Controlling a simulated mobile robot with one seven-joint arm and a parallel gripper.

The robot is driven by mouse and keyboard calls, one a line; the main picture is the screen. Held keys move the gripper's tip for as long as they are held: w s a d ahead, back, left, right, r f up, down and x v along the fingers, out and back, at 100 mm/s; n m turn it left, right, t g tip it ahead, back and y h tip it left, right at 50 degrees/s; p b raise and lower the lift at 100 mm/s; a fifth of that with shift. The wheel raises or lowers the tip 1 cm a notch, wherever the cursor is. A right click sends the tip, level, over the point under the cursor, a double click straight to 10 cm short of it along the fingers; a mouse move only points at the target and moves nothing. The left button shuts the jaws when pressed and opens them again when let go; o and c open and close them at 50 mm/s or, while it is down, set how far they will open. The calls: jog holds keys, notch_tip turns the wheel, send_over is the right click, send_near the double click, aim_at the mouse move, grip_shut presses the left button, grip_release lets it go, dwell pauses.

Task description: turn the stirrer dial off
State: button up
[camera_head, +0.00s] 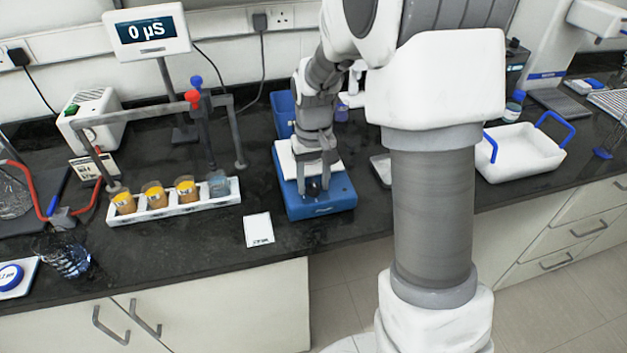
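The stirrer (322,207) is a blue box with a white top plate (286,160), standing near the front edge of the bench. Its dial (313,187) is a small dark knob on the front part of the blue body, partly hidden by my gripper. My gripper (313,184) points down over the stirrer, with its fingertips at the dial, one on each side of it. From this view I cannot tell whether the fingers touch the dial. The dial's marking and setting are too small to read.
A small white label card (258,230) lies left of the stirrer. A white rack (172,208) with several beakers stands further left under a grey frame (160,112). A white tray with blue handles (524,152) stands to the right.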

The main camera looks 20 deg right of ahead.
aim_at(314, 183)
notch_tip(314, 183, up, 17)
jog(key=p, duration=0.1)
jog(key=shift+r+p, duration=0.2)
jog(key=shift+p, duration=0.2)
dwell(0.4)
jog(key=s+r+t, duration=0.2)
jog(key=s+t, duration=0.3)
jog(key=s, duration=1.6)
jog(key=shift+t, duration=0.3)
jog(key=shift+w, duration=0.1)
